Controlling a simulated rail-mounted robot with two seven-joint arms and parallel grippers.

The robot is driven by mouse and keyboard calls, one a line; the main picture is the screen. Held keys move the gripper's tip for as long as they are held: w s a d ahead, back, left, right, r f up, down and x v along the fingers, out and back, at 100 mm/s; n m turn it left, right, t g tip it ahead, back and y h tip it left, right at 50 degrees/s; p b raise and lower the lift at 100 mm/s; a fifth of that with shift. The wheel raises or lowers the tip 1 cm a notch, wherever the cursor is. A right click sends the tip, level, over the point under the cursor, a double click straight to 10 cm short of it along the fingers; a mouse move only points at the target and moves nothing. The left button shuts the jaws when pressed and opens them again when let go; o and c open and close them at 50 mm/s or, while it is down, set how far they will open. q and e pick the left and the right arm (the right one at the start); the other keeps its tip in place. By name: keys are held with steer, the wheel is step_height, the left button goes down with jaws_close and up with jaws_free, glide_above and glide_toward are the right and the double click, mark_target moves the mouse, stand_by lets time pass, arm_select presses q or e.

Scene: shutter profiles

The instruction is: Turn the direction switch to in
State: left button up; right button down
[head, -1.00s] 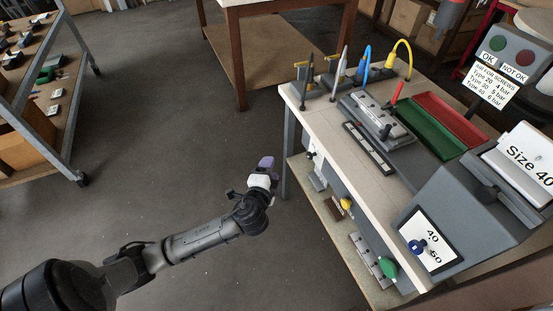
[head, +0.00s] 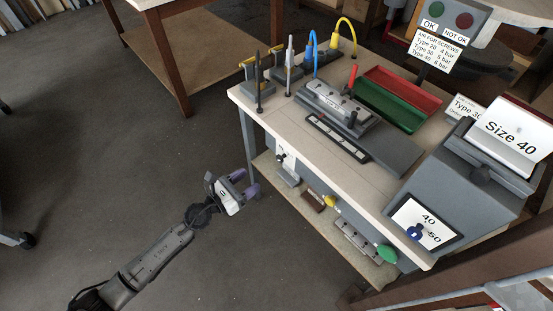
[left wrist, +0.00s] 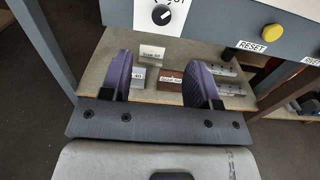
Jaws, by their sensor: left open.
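The direction switch is a small black knob with a pale mark (left wrist: 161,15) on a white plate, at the top of the left wrist view. Part of a label ending in "UT" shows at its upper right; the rest is cut off. The mark is too small to read its setting surely. In the head view the switch (head: 281,158) sits on the bench's front panel, at the left end. My left gripper (head: 245,183) is open and empty, in front of the panel, left of and below the switch. Its two purple fingers (left wrist: 158,62) are apart, below the knob in the wrist picture.
A yellow RESET button (left wrist: 271,33) is right of the switch. A lower shelf (left wrist: 150,93) with labelled blocks lies beyond the fingers. The bench top (head: 290,122) holds tools and red and green trays (head: 400,92). Open floor (head: 120,150) lies left of the bench.

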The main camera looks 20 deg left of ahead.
mark_target(278, 160)
arm_select(q)
steer(key=x, duration=1)
steer(key=shift+w+d+b, duration=0.1)
steer(key=shift+d+b, duration=0.05)
steer(key=shift+b, duration=0.2)
steer(key=shift+x, duration=0.9)
steer(key=shift+r, duration=0.1)
steer(key=c, duration=0.9)
